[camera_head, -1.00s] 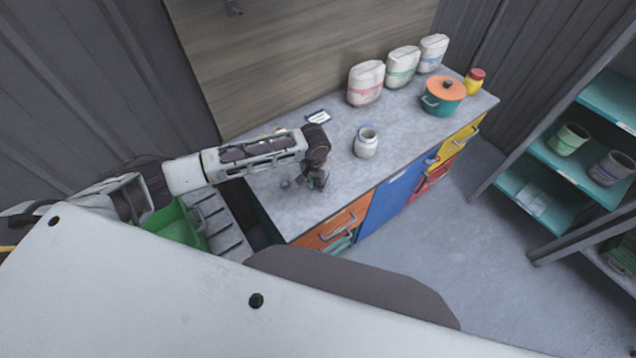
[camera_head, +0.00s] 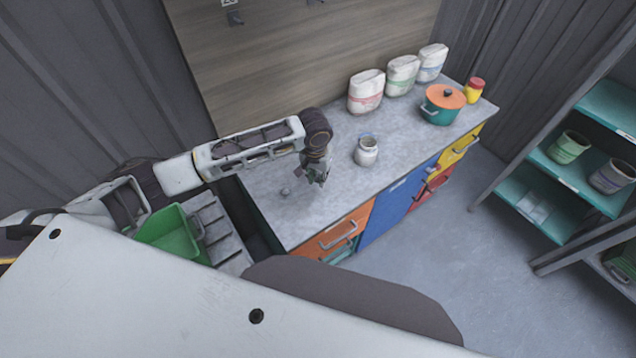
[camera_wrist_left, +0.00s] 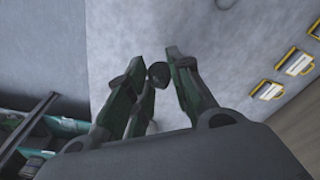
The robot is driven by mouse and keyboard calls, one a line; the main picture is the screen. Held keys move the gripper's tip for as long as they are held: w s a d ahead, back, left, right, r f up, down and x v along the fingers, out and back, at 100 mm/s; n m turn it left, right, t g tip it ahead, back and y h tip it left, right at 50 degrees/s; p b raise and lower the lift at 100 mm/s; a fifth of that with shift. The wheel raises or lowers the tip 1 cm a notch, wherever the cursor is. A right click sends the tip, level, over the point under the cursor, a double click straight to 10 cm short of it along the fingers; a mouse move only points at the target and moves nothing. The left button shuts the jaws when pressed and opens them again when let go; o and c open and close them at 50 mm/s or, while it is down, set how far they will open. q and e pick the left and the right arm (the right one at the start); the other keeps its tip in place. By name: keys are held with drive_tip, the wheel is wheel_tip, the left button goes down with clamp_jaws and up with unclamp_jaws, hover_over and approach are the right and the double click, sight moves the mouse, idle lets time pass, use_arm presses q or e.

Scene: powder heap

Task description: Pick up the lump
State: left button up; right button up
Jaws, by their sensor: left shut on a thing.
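A small dark, rounded lump (camera_wrist_left: 158,74) sits between the fingertips of my left gripper (camera_wrist_left: 160,68) in the left wrist view. The fingers are closed on it from both sides. In the head view my left gripper (camera_head: 319,174) points down above the grey worktop (camera_head: 275,208), and the lump in it is too small to make out. A small grey bit (camera_head: 286,192) lies on the worktop to the left of the gripper. My right gripper is not in view.
Bags (camera_head: 366,92), an orange-lidded pot (camera_head: 443,103) and a yellow jar (camera_head: 474,91) stand farther back. A green bin (camera_head: 172,236) is at the left. The worktop's front edge has coloured drawers (camera_head: 332,237).

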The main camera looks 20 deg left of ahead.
use_arm(q)
wheel_tip(320, 180, up, 2)
drive_tip(key=shift+r, duration=0.25)
idle(0.4)
drive_tip(key=shift+r, duration=0.1)
